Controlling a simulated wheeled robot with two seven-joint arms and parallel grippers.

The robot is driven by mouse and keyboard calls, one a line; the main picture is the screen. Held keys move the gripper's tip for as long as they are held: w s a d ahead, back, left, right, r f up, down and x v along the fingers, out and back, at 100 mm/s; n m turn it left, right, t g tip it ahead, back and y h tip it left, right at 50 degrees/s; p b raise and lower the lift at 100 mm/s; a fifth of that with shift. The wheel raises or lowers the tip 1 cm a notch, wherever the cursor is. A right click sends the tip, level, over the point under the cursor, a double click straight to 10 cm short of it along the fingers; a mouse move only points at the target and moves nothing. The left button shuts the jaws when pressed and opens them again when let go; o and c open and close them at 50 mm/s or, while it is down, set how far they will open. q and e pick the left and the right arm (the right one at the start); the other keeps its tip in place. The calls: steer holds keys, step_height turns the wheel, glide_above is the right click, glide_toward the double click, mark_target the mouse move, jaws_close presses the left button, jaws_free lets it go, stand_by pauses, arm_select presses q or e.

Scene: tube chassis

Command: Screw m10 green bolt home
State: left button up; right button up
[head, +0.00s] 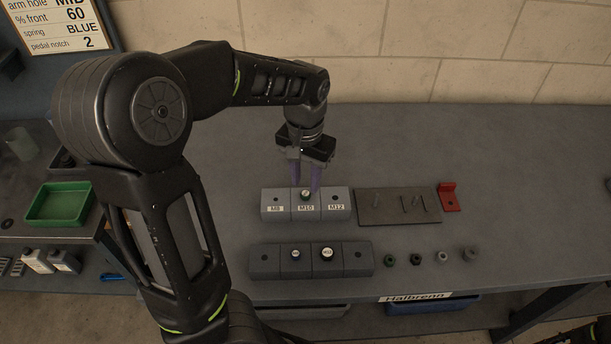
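A grey three-part block (273,196) labelled M8, M10 and M12 stands on the bench. A bolt (306,194) with a pale, dark-rimmed head sits in its M10 part; no green shows on the head. My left gripper (306,188) points down over the M10 part, its two purplish fingers on either side of the bolt head. I cannot tell whether they touch it. The M8 and M12 holes look empty.
A darker block (264,263) in front holds two bolts. A flat brown plate (380,208) with pins and a red bracket (449,197) lie right of the labelled block. The bench's right end is clear.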

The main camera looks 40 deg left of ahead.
mark_target(305, 193)
arm_select(q)
steer(key=shift+f+b, duration=1.05)
steer(key=shift+f, duration=0.75)
steer(key=shift+r+n+p, duration=0.15)
steer(key=shift+n+p, duration=0.25)
steer(key=shift+p, duration=0.05)
steer(key=n+p, duration=0.2)
steer(key=n, duration=0.1)
steer(key=shift+r, duration=0.15)
steer(key=shift+n+p, duration=0.3)
steer(key=shift+n, duration=0.3)
steer(key=shift+f+n, duration=0.2)
steer(key=shift+n, duration=0.3)
steer(key=shift+f, duration=0.1)
